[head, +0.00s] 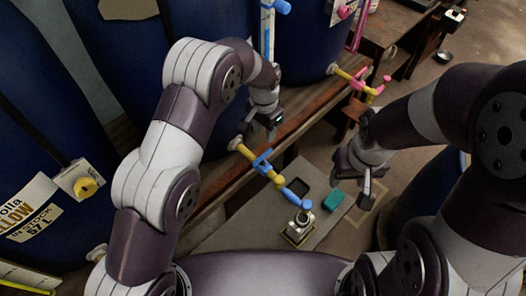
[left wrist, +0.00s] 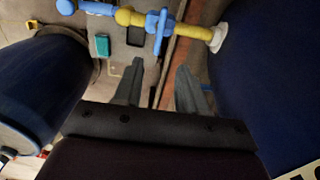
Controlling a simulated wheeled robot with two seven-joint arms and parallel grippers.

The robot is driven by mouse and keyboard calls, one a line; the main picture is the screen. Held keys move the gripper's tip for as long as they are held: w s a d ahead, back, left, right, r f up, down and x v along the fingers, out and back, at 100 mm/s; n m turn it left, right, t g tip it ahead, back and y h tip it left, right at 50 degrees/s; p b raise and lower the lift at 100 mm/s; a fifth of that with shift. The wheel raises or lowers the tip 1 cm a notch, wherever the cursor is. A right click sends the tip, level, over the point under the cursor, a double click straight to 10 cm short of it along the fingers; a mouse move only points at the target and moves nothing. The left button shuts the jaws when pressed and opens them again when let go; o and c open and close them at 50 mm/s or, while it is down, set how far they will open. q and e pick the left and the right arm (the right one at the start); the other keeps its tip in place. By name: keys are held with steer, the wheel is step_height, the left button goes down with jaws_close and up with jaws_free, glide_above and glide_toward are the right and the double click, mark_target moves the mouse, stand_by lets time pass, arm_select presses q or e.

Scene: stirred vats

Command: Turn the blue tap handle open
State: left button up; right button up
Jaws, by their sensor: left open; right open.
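The blue tap handle (head: 262,160) sits on a yellow pipe (head: 243,149) that comes out of a dark blue vat, with a blue spout (head: 296,192) at its far end. In the left wrist view the handle (left wrist: 159,34) lies crosswise to the yellow pipe (left wrist: 196,32). My left gripper (head: 262,131) is open and empty above and beside the pipe, near the handle. In the left wrist view its two fingers (left wrist: 158,68) point toward the handle, apart from it. My right gripper (head: 367,190) is open and empty, off to the right of the tap.
A wooden ledge (head: 305,118) runs along the vats. A second yellow tap with a pink handle (head: 376,88) is further back. Below the blue spout, a small metal device (head: 299,229), a dark tray and a teal block (head: 332,201) are on a grey surface (head: 245,232).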

mark_target(263, 155)
arm_select(q)
steer(key=f, duration=0.1)
steer(key=s+f, duration=0.1)
steer(key=shift+a+f+p, duration=0.35)
step_height(263, 155, down, 10)
steer(key=shift+w+d+r+p, duration=0.1)
steer(key=shift+r+p, duration=0.05)
steer(key=shift+p, duration=0.7)
steer(key=shift+f, duration=0.2)
jaws_close()
